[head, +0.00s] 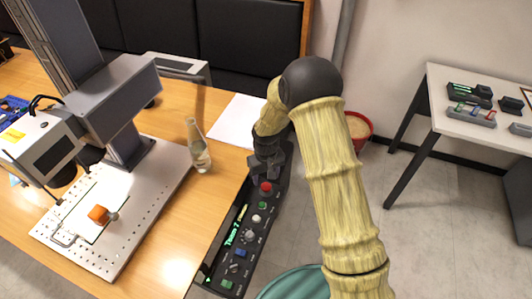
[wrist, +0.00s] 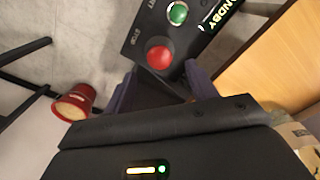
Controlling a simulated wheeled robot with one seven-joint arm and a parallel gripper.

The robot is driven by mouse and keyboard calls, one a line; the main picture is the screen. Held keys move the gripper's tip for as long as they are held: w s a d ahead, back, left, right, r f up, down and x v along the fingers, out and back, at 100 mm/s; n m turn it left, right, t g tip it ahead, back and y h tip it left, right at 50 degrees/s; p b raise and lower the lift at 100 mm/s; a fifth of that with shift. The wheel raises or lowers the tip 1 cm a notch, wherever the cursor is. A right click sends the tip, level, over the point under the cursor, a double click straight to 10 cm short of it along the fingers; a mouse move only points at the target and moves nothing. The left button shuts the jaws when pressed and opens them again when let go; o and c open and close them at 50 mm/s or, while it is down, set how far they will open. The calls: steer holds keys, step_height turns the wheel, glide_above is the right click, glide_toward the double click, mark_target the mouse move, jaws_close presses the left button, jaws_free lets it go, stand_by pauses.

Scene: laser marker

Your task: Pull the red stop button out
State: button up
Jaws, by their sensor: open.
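The red stop button (head: 266,186) is a round knob near the far end of the black control panel (head: 214,272), which runs along the table's right edge. In the wrist view the red button (wrist: 159,56) stands clear, just past the fingertips. My gripper (head: 268,165) is over the panel's far end, close to the button. In the wrist view my gripper (wrist: 161,80) is open, with one dark finger on each side below the button. Nothing is between the fingers. I cannot tell the exact height of the fingertips over the button.
A green button (wrist: 177,13) sits beside the red one, with a lit display along the panel. A glass bottle (head: 198,150) and paper (head: 237,120) are on the table (head: 170,245). The laser marker (head: 110,110) stands left. A red bin (wrist: 74,103) is on the floor.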

step_height(320, 180, up, 13)
steer(key=shift+r, duration=0.2)
stand_by(0.5)
steer(key=s+d+r+m+t+p, duration=0.2)
steer(key=s+d+r+m+p, duration=0.3)
steer(key=s+d+r+p, duration=0.5)
steer(key=s+d+r, duration=0.6)
steer(key=s, duration=0.2)
steer(key=shift+s+t, duration=0.2)
steer(key=shift+t, duration=0.1)
steer(key=shift+c, duration=0.5)
